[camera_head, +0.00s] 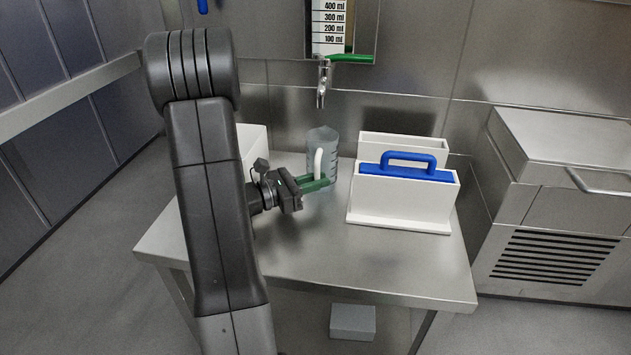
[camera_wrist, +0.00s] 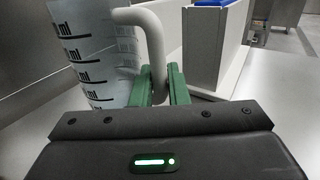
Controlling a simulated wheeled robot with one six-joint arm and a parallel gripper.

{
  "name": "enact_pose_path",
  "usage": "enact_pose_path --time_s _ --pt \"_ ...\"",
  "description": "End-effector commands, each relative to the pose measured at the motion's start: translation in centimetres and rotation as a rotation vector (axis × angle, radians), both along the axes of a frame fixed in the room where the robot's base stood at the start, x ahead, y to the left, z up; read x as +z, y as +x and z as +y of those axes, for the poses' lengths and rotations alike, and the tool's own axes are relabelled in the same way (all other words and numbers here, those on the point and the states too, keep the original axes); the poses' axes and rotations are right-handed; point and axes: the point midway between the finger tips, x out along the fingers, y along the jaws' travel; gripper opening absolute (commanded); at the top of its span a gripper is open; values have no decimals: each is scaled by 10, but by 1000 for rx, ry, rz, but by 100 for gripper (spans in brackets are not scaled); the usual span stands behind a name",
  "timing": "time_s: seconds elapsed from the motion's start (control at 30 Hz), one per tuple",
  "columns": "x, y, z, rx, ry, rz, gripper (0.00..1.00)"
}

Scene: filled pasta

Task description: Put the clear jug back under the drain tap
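The clear jug (camera_head: 322,148) stands upright on the steel table, below the metal drain tap (camera_head: 321,84). It has dark volume marks and a white handle (camera_head: 318,163) facing my gripper. My gripper (camera_head: 322,182) has green fingers and reaches in level from the left, low on the handle. In the wrist view the jug (camera_wrist: 95,50) is at the upper left, and the lower handle (camera_wrist: 154,45) fills the gap between my fingers (camera_wrist: 161,82). They look shut on it. The jug's base is partly hidden behind the fingers.
A white holder (camera_head: 400,213) with a blue-handled insert (camera_head: 405,172) stands close to the jug's right. A white box (camera_head: 252,140) is partly behind my arm. A measuring scale (camera_head: 329,25) and green lever (camera_head: 350,58) are above. The table's front (camera_head: 350,268) is clear.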

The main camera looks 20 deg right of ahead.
Motion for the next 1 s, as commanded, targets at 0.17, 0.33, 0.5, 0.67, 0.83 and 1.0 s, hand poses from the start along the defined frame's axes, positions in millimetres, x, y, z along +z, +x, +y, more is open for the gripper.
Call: enact_pose_path --time_s 0.17,0.33,0.5,0.67,0.83,1.0 --pt "0 0 0 0 0 0 34" --pt "1 0 0 0 0 0 34" --pt "5 1 4 3 0 0 34" --pt "4 0 24 5 1 0 34" --pt "4 0 52 7 1 0 34" --pt "4 -2 79 6 1 0 34"
